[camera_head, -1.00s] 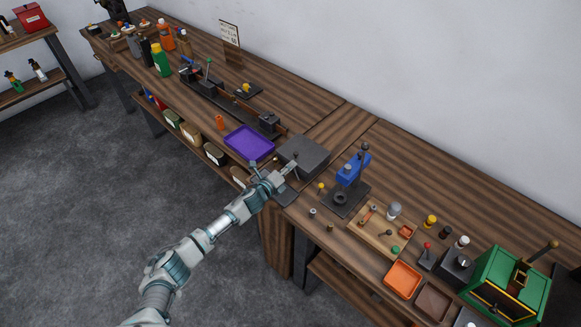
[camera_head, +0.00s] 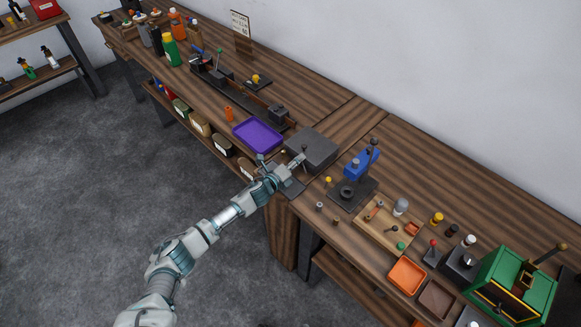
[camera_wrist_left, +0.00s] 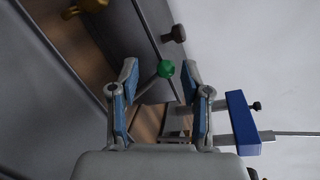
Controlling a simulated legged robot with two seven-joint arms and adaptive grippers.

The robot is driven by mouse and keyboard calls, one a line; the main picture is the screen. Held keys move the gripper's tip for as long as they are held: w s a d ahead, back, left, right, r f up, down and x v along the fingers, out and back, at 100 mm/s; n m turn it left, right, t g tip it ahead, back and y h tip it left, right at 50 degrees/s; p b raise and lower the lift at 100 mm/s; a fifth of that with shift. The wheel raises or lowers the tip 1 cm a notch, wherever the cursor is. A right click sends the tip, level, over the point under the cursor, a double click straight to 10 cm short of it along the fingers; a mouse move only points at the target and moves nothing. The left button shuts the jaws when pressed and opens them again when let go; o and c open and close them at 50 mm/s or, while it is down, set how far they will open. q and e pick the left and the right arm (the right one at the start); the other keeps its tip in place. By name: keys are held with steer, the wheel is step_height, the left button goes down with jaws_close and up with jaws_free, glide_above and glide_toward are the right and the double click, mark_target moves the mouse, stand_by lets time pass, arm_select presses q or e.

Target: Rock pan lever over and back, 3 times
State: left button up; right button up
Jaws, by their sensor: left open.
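In the left wrist view a lever with a green ball knob (camera_wrist_left: 166,68) shows beyond and between my fingertips. I take it for the pan lever, but cannot be sure. No contact with it is visible. In the head view my arm and gripper seem to hide it. My left gripper (camera_head: 279,169) is open, at the near left edge of a flat dark grey box (camera_head: 318,146). It also shows in the left wrist view (camera_wrist_left: 162,92), with its two blue-padded fingers apart and nothing held between them. My right gripper is not in view.
A purple tray (camera_head: 258,136) lies left of the gripper. A blue press (camera_head: 360,163) stands to its right. A long dark machine (camera_head: 233,91) runs along the bench further left. A wooden tray (camera_head: 371,230) and an orange tray (camera_head: 407,274) lie at the right.

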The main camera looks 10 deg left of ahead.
arm_select(q)
steer(key=v, duration=1.1)
steer(key=shift+s+a, duration=0.25)
steer(key=shift+f, duration=0.1)
